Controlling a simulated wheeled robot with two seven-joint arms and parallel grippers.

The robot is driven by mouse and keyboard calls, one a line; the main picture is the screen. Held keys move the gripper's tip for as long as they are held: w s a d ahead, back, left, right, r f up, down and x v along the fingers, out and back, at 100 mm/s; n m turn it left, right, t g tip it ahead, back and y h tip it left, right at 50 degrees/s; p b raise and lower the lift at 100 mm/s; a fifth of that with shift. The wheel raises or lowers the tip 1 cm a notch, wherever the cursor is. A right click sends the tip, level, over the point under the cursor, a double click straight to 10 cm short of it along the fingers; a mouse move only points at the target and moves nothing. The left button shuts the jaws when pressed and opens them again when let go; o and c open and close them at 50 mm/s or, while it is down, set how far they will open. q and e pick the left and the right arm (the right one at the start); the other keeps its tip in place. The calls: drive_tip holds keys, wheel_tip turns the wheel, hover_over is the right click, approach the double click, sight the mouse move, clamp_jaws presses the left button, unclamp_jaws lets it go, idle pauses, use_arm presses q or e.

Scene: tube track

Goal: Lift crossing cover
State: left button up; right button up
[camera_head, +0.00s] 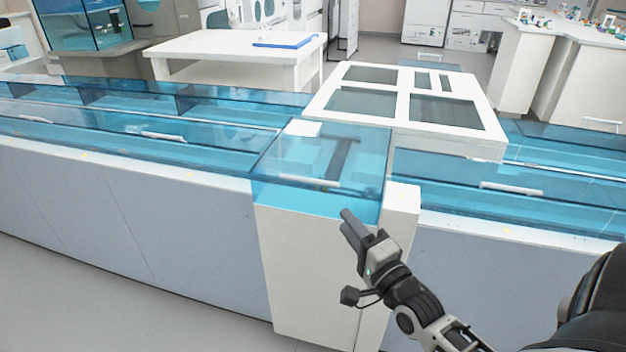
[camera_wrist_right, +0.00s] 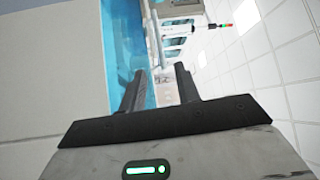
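The crossing cover (camera_head: 320,165) is a clear blue box-shaped lid with a white handle bar (camera_head: 309,181) along its front top edge. It sits closed on a white cabinet section (camera_head: 308,270) of the track. A dark bar and small items show through it. My right gripper (camera_head: 347,222) is in front of the cover's lower front right corner, apart from the handle. In the right wrist view its two fingers (camera_wrist_right: 158,88) are spread with nothing between them, and blue panels (camera_wrist_right: 125,50) show beyond. My left gripper is not in either view.
Blue-covered track runs left (camera_head: 130,125) and right (camera_head: 520,185), with white handles. A white table (camera_head: 220,45) with a blue clipboard (camera_head: 286,41) is farther back. Open floor (camera_head: 100,295) lies at front left.

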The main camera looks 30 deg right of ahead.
sight(312, 181)
drive_tip(key=w, duration=0.4)
drive_tip(key=w+r, duration=0.1)
drive_tip(key=w, duration=0.4)
drive_tip(key=w+d+r, duration=0.1)
drive_tip(key=w, duration=0.4)
drive_tip(key=shift+w+p, duration=0.2)
drive_tip(key=shift+p, duration=0.1)
clamp_jaws()
